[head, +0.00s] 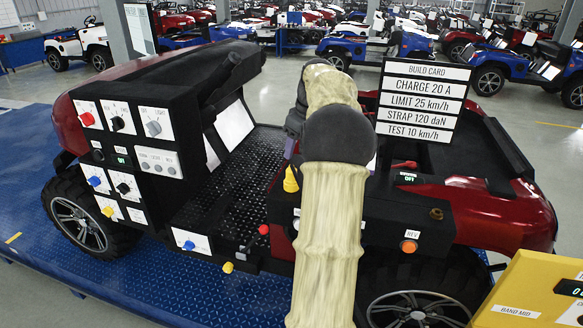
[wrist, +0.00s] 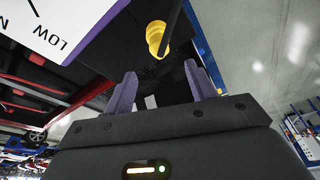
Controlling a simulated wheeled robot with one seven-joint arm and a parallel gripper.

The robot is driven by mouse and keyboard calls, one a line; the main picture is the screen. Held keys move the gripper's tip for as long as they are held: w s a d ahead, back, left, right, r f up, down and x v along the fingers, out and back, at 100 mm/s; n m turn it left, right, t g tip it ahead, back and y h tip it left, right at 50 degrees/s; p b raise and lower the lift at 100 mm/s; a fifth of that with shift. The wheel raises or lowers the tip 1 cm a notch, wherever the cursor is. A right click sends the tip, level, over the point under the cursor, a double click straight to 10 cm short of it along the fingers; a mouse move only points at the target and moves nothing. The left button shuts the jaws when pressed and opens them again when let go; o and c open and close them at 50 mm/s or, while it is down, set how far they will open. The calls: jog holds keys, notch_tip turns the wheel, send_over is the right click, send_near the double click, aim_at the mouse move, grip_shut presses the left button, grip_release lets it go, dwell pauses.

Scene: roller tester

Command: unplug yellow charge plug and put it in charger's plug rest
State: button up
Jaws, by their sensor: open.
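The yellow charge plug (head: 290,181) shows in the head view on the black rear side of the red buggy, just left of my arm. In the wrist view a yellow knobbed piece (wrist: 156,38), which looks like the plug, lies ahead of my fingertips near the top middle. My gripper (wrist: 160,82) is open, with its two purple fingers apart and nothing between them. In the head view my arm hides most of the gripper, and only a bit of purple finger shows just above the plug. I cannot make out the plug rest.
A yellow box (head: 535,292) with a display and a "BAND MID" label stands at the lower right, partly cut off. The buggy (head: 461,211) carries switch panels and a build card (head: 422,100). A blue deck (head: 200,290) lies under it. Other vehicles stand far behind.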

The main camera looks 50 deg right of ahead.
aim_at(291, 166)
jog(key=p+x, duration=0.1)
jog(key=x, duration=0.8)
jog(key=shift+p, duration=0.4)
grip_shut()
jog(key=shift+r+p, duration=0.55)
jog(key=shift+r, duration=0.1)
